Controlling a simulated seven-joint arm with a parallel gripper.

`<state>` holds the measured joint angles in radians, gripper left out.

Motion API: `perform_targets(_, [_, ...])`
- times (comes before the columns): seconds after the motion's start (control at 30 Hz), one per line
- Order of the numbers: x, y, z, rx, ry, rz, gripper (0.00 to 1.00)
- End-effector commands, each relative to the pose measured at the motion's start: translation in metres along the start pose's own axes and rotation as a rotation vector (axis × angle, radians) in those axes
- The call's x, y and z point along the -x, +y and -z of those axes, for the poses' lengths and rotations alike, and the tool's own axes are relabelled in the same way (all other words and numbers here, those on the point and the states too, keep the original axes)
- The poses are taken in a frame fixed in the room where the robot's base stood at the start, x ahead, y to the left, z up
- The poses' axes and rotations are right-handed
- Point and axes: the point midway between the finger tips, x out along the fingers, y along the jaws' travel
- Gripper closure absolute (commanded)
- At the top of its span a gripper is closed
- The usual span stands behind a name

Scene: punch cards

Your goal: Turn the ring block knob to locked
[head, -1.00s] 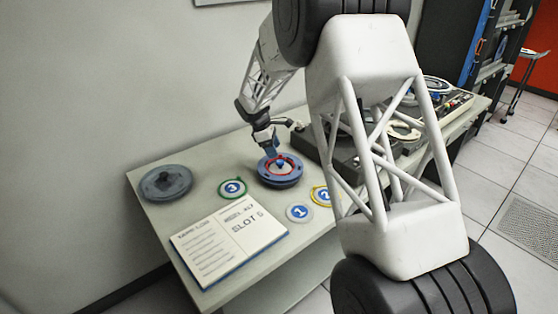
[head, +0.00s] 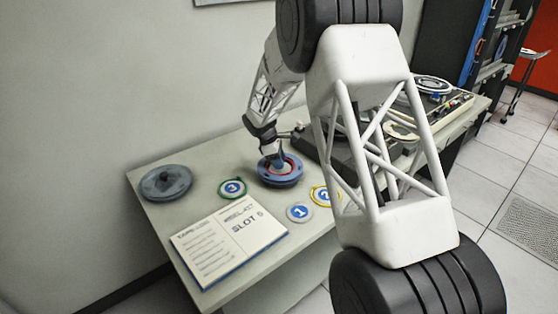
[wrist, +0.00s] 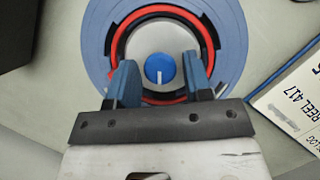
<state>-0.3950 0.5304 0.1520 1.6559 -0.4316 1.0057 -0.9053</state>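The ring block is a round blue disc (head: 281,183) on the table with a red ring on it. It also shows in the wrist view (wrist: 236,40), where the red ring (wrist: 203,37) circles a pale centre. In that centre is a small blue knob (wrist: 160,64) with a white line pointing toward the bottom of the picture. My gripper (wrist: 159,62) is open, with one blue finger on each side of the knob and a gap to it on both sides. In the head view my gripper (head: 279,163) is low over the disc and hides the knob.
A grey round lid (head: 166,183) lies at the table's left. Numbered discs, green-rimmed 3 (head: 232,188), 1 (head: 299,212) and yellow-rimmed 2 (head: 322,194), lie near the ring block. An open booklet (head: 230,240) is in front. A dark machine (head: 340,148) stands to the right, close to my arm.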

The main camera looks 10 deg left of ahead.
Motion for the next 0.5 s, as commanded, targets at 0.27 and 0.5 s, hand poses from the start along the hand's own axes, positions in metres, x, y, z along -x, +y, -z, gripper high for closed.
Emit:
perform_targets(0.27, [0.0002,0.0000,-0.0001,0.000,0.000,0.000,0.90])
perform_targets(0.5, [0.0004,0.0001,-0.0001,-0.018,0.000,0.008,0.90])
